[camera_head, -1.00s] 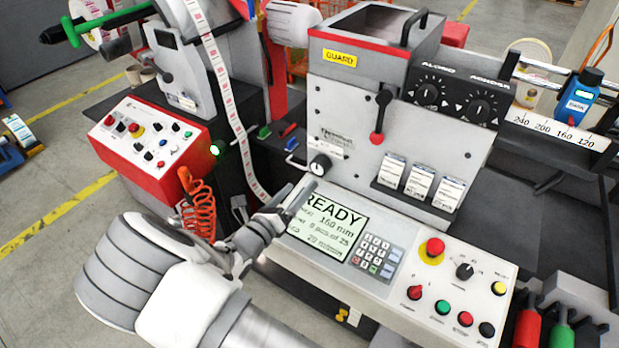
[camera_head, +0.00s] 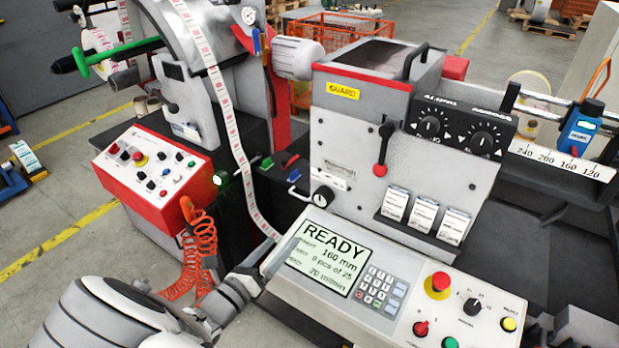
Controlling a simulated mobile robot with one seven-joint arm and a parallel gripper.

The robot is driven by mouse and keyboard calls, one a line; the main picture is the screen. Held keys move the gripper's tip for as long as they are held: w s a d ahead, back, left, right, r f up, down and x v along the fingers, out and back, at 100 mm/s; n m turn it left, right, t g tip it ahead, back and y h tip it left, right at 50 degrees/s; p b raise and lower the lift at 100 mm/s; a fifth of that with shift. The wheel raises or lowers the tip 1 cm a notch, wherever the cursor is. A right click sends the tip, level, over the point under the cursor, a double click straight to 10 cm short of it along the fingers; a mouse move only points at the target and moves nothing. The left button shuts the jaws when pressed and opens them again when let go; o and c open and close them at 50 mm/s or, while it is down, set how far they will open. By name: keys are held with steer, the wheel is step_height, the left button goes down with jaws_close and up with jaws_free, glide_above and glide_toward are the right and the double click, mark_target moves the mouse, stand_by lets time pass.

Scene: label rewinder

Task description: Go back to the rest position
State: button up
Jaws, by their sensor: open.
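My gripper (camera_head: 258,262) is at the lower middle, beside the left edge of the control panel's screen (camera_head: 325,256). It is open, and I see nothing held in it. Its fingers are small and partly hard to make out against the machine. My white and grey arm fills the bottom left corner. The screen reads READY, 160 mm, 0 pcs of 25, 20 m/min.
A red control box (camera_head: 153,168) with an orange coiled cable (camera_head: 200,245) stands left of my gripper. The label web (camera_head: 228,120) hangs between box and machine. A red mushroom button (camera_head: 438,283) is on the panel.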

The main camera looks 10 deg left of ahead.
steer(key=d+r+m+g+h, duration=0.1)
steer(key=d+r+m+g, duration=0.3)
steer(key=d+m, duration=0.35)
steer(key=d+r+m+g+h, duration=0.1)
steer(key=d+r+m+g, duration=0.2)
steer(key=d+m+g, duration=0.45)
steer(key=d+r+m+g+h, duration=0.15)
steer(key=d+r+m, duration=0.3)
steer(key=d, duration=0.45)
steer(key=s+d+r+m+y, duration=0.4)
steer(key=s+m, duration=0.3)
steer(key=m, duration=0.2)
steer(key=s+d+r+m+t+y, duration=0.1)
steer(key=s+d+r+m+y, duration=0.4)
steer(key=m, duration=0.5)
steer(key=shift+s+r+t, duration=0.3)
steer(key=shift+s+r, duration=0.8)
steer(key=shift+r, duration=0.05)
steer(key=shift+d+m, duration=0.1)
steer(key=shift+m, duration=0.15)
